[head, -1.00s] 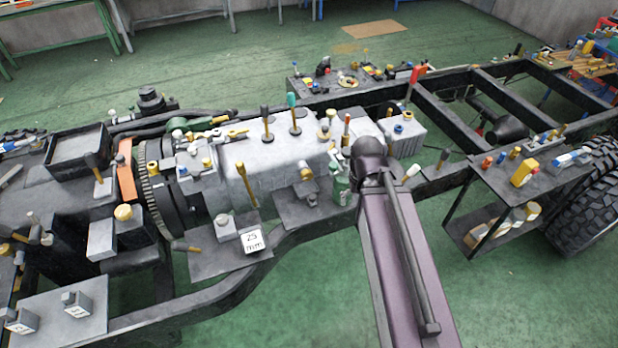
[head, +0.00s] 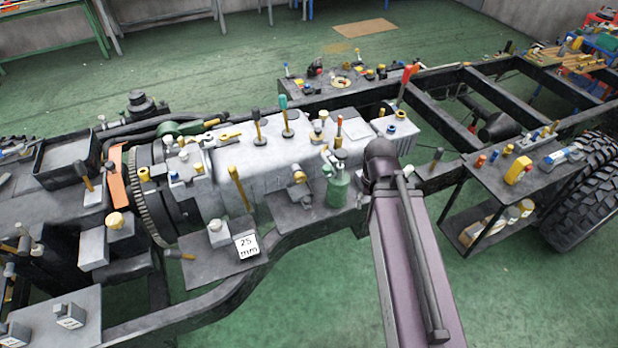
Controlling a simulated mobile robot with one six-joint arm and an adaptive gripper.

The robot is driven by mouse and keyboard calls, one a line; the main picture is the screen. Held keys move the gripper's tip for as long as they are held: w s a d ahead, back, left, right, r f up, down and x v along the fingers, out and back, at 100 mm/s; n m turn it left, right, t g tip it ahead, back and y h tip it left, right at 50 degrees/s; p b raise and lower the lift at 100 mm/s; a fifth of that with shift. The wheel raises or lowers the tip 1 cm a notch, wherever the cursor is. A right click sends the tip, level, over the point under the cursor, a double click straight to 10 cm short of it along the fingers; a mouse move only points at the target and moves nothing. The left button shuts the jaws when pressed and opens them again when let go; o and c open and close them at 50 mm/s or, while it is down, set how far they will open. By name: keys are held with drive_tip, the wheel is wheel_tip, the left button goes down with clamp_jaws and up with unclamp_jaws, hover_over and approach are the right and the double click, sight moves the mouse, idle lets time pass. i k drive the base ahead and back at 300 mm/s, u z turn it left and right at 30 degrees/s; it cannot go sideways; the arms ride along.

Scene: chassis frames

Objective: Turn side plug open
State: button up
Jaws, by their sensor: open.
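The long light-grey gearbox (head: 262,155) lies across the middle of the black chassis frame. A small grey fitting with a brass-coloured face (head: 299,177) sticks out of its near side and may be the side plug; whether it is open or closed is too small to tell. My purple arm link (head: 415,265) rises from the bottom edge to a dark joint just right of the gearbox. My gripper is not visible; it is outside the view or hidden behind my arm.
A green can (head: 338,186) stands on a ledge left of my arm. A plate with a "25 mm" tag (head: 246,246) sits below the gearbox. Upright levers (head: 284,115) rise from its top. A shelf cart (head: 525,172) and tyre (head: 585,190) are at right. Green floor is clear in front.

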sight(300, 176)
drive_tip(key=z, duration=0.65)
drive_tip(key=k, duration=1.15)
drive_tip(key=u, duration=0.7)
drive_tip(key=i, duration=0.5)
drive_tip(key=u, duration=0.1)
